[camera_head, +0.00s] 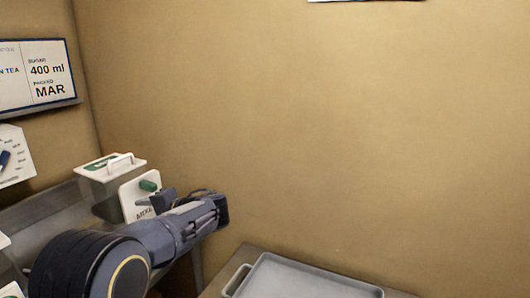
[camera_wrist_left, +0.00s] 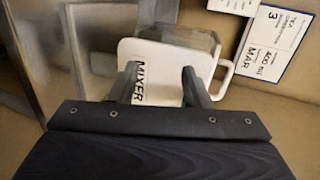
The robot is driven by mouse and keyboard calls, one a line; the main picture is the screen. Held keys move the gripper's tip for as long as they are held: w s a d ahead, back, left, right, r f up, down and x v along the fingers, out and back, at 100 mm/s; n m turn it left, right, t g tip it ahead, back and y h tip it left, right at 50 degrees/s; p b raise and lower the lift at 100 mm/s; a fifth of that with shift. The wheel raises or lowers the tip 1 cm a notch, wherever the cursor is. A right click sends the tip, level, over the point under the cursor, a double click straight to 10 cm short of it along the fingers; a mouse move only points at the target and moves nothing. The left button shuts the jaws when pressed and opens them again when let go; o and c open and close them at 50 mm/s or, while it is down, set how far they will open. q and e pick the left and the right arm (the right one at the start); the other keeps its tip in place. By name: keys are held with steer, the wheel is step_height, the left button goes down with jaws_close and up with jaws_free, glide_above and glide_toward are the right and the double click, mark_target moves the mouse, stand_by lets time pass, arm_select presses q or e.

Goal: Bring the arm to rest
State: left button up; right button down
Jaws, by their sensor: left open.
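My left arm comes in from the lower left of the head view. Its gripper (camera_head: 160,202) is beside a white panel (camera_head: 140,192) with a green knob. In the left wrist view, the two dark fingers (camera_wrist_left: 160,80) stand apart, open with nothing gripped, in front of the white panel (camera_wrist_left: 150,58) marked MIXER. I cannot tell whether they touch it. My right gripper is out of view.
A clear container with a white handled lid (camera_head: 112,165) stands behind the panel on a metal shelf (camera_head: 45,208). A sign reading 400 ml and MAR (camera_head: 45,75) hangs at left. A grey tray (camera_head: 300,280) lies at the bottom right.

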arm_select(q)
steer(key=s+a+f+n+g+h, duration=0.1)
steer(key=s+f+h, duration=0.35)
steer(key=s, duration=0.45)
steer(key=s+a+f+n+g+h, duration=0.1)
steer(key=s+f+h, duration=0.35)
steer(key=s, duration=0.55)
steer(key=s+d+r+n+t+h+p, duration=0.1)
steer(key=s+d+n+t+h+p, duration=0.1)
steer(key=s+d+h, duration=0.6)
steer(key=s+d+n+p, duration=0.1)
steer(key=s+d, duration=0.5)
steer(key=s, duration=0.2)
steer(key=shift+s+d+r+t+h, duration=0.15)
steer(key=shift+s+t+h, duration=0.15)
steer(key=shift+t+h, duration=0.1)
